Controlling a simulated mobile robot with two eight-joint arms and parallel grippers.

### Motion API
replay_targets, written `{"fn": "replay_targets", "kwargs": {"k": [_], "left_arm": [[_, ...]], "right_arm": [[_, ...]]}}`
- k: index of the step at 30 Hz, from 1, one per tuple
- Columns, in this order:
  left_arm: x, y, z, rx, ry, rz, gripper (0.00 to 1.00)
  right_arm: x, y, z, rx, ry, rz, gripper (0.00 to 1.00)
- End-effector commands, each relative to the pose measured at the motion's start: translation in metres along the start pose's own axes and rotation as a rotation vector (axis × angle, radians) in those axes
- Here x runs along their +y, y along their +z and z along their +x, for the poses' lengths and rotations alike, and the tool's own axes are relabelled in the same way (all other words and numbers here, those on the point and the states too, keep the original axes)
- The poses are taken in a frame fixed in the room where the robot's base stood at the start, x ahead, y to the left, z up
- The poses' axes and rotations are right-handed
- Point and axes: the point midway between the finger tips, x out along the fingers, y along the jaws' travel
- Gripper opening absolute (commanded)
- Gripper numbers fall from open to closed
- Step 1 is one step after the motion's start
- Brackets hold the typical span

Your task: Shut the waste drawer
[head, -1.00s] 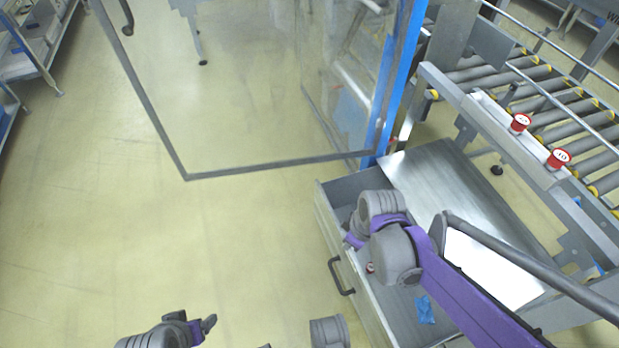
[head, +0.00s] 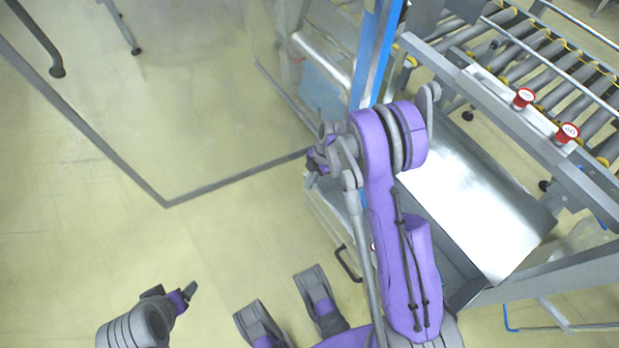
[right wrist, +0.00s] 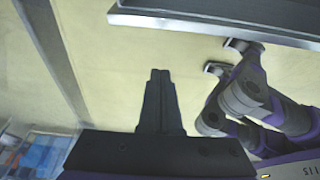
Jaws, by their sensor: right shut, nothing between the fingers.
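The waste drawer (head: 321,212) is a grey metal drawer below a shiny metal top, with a dark bar handle (head: 347,264) on its front. It stands out open, and my right arm hides most of its inside. My right gripper (head: 314,165) is near the far corner of the drawer front, apart from the handle; whether it touches the drawer cannot be told. In the right wrist view its fingers (right wrist: 160,92) are shut and empty, with floor beyond. My left gripper (head: 188,290) is low at the left over bare floor, and its finger gap is not clear.
A glass door (head: 200,110) with a grey frame stands beyond the drawer, beside a blue post (head: 367,60). A roller conveyor (head: 560,85) with two red buttons is at the upper right. The floor left of the drawer is clear.

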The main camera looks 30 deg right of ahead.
Motion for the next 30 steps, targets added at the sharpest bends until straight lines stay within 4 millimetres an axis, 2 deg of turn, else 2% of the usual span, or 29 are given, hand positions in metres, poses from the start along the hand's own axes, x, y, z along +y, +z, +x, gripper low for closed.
{"fn": "replay_targets", "kwargs": {"k": [3, 11, 14, 18, 30], "left_arm": [[0.000, 0.003, 0.010, -0.003, 0.000, 0.000, 0.77], [0.000, 0.007, 0.025, -0.008, 0.000, 0.000, 0.77], [0.000, 0.007, 0.026, -0.009, 0.000, 0.000, 0.77], [0.000, 0.008, 0.027, -0.009, 0.000, 0.000, 0.77], [0.000, 0.008, 0.028, -0.009, 0.000, 0.000, 0.77]], "right_arm": [[0.001, 0.001, 0.029, 0.000, -0.001, -0.001, 0.00], [0.001, 0.000, 0.083, 0.000, -0.001, 0.000, 0.00], [0.001, 0.018, 0.073, -0.002, 0.002, 0.006, 0.00], [0.001, 0.032, 0.068, -0.001, 0.001, 0.004, 0.00], [0.001, 0.038, 0.065, -0.001, 0.001, 0.002, 0.00]]}}
